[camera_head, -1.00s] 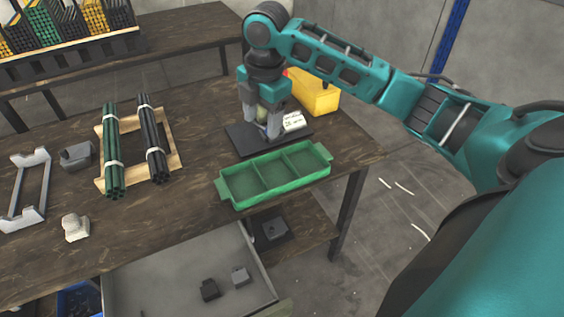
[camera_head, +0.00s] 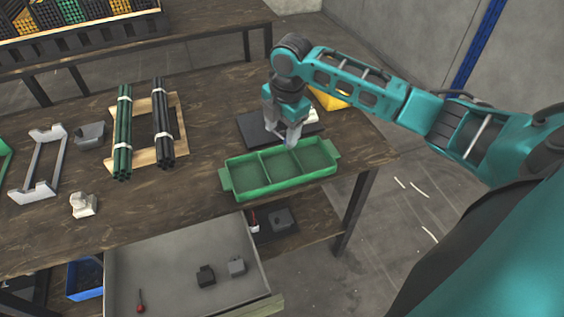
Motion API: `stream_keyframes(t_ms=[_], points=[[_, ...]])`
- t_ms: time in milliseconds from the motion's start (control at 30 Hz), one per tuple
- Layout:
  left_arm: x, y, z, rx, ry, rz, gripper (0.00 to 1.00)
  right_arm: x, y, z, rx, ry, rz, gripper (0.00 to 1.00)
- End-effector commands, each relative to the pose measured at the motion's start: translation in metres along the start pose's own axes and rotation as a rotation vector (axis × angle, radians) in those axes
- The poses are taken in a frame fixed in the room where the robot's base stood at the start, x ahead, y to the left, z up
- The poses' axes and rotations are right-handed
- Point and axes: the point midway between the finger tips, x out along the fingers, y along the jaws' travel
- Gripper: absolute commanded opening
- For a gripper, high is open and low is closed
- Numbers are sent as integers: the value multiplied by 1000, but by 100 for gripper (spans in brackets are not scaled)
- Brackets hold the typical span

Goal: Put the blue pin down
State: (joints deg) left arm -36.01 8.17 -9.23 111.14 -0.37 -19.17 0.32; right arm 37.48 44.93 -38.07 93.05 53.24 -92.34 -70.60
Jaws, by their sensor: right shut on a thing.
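My right gripper (camera_head: 290,143) points down over the back rim of the green tray (camera_head: 235,189), near the wall between its middle and right compartments. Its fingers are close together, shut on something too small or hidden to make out. I cannot see the blue pin itself. The three tray compartments look empty from here. A dark flat plate (camera_head: 252,131) lies just behind the tray, partly hidden by the gripper. My left gripper is not in view.
A yellow bin (camera_head: 328,98) stands behind my right arm. Dark green rods (camera_head: 123,135) and black rods (camera_head: 162,125) lie on a wooden frame (camera_head: 146,157). A grey bracket (camera_head: 38,165) is at left. An open drawer (camera_head: 180,255) sits below. Bare tabletop lies left of the tray.

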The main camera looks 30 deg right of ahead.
Motion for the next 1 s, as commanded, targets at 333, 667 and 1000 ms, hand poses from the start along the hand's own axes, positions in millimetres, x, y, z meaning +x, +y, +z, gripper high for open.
stream_keyframes(t_ms=[333,667,1000], points=[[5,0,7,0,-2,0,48,65,-9,-1,0,1,-1,33],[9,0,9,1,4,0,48,102,-14,-1,0,1,-3,33],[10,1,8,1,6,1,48,110,-15,0,-1,0,0,33]])
